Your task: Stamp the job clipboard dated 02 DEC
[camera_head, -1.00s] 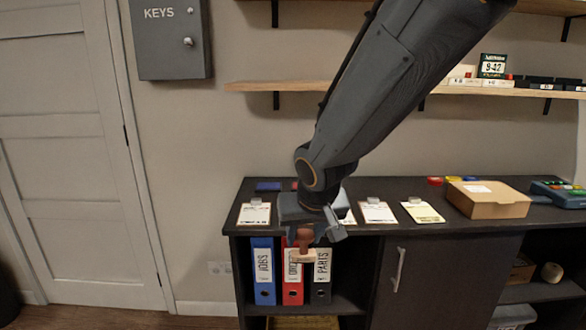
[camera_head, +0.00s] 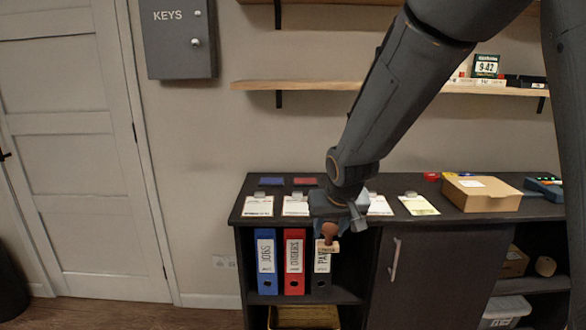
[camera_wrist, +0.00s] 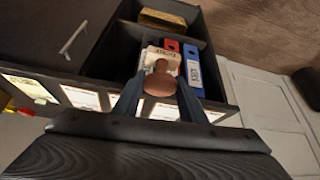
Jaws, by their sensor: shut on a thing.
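My gripper (camera_head: 338,222) is shut on a stamp (camera_head: 328,246) with a reddish-brown wooden handle. In the wrist view the stamp's rounded handle (camera_wrist: 158,84) sits between both fingers. The stamp hangs in front of the cabinet's front edge, before the binders. Clipboards lie in a row on the cabinet top: two white ones (camera_head: 258,206) (camera_head: 295,206) left of my gripper, a white one (camera_head: 380,205) just right of it, partly hidden, and a yellowish one (camera_head: 419,205) farther right. Their dates are too small to read.
A blue pad (camera_head: 271,181) and a red pad (camera_head: 305,181) lie behind the left clipboards. A cardboard box (camera_head: 482,194) stands to the right on the dark cabinet top (camera_head: 445,213). Blue, red and dark binders (camera_head: 294,266) fill the shelf below. A wall shelf (camera_head: 300,85) runs above.

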